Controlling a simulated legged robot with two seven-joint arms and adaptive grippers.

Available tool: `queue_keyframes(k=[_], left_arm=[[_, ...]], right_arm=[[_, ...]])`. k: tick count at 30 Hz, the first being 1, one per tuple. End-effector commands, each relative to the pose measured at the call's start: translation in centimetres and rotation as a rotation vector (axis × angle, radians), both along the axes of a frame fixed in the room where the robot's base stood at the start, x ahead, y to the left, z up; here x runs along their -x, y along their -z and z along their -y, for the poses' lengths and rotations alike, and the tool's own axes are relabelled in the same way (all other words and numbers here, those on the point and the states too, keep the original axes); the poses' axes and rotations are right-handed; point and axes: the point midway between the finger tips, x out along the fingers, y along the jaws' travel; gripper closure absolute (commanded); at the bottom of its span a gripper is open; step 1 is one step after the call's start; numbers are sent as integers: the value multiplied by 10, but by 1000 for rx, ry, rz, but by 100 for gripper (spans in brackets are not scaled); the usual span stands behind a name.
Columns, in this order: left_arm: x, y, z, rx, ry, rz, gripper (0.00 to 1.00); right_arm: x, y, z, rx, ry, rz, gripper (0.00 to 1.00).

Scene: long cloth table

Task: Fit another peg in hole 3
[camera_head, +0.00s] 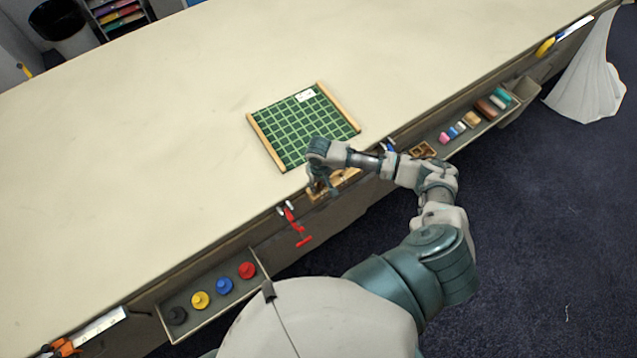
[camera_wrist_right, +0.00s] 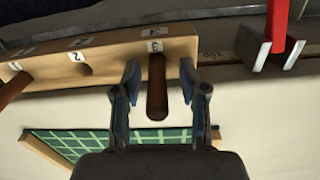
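In the right wrist view, a light wooden block (camera_wrist_right: 115,55) with number labels spans the upper part. A brown peg (camera_wrist_right: 157,88) sticks out of it beside the label 3 and looks seated in that hole. My right gripper (camera_wrist_right: 159,82) is open, with one finger on each side of this peg and a gap to each. Another brown peg (camera_wrist_right: 12,90) stands at the left end of the block. A short dark spot (camera_wrist_right: 85,69) shows by label 2; I cannot tell hole from peg. In the head view my right gripper (camera_head: 320,185) partly hides the block (camera_head: 346,178). My left gripper is not in view.
A green gridded board (camera_head: 290,125) lies on the cloth table (camera_head: 150,130) behind the block. A red clamp (camera_head: 293,222) is on the table edge. A front tray (camera_head: 205,308) holds coloured knobs; another tray (camera_head: 480,120) holds small blocks. The table's left side is clear.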

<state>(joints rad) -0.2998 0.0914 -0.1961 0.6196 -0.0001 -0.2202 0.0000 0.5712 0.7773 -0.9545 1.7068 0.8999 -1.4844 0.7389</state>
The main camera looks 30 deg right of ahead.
Motion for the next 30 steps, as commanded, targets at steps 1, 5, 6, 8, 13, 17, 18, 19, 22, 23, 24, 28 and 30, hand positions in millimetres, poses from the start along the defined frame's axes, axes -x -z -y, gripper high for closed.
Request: queue_keyframes(k=[1,5,6,8,13,17,18,19,22,23,24,28,30], left_arm=[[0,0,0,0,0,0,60],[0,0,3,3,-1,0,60],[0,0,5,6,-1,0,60],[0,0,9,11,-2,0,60],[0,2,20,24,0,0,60],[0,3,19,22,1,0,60],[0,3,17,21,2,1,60],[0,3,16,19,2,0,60],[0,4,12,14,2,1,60],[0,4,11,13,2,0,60],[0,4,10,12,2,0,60],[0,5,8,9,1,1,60],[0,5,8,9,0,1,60]], right_arm=[[0,0,1,0,1,0,57],[0,0,0,0,1,0,57],[0,-1,0,0,0,0,57],[-1,-5,-1,-1,0,2,57],[-1,-33,-2,-1,0,4,57],[-1,-63,-4,0,-1,4,57],[-1,-72,-3,1,-1,4,57],[-1,-79,-3,1,0,4,57],[-1,-97,-3,0,-1,3,57],[-1,-102,-3,-1,-1,3,57],[-1,-107,-2,-2,-1,2,57],[-1,-118,-2,-1,0,0,57],[0,-120,-2,-1,1,-1,57]])
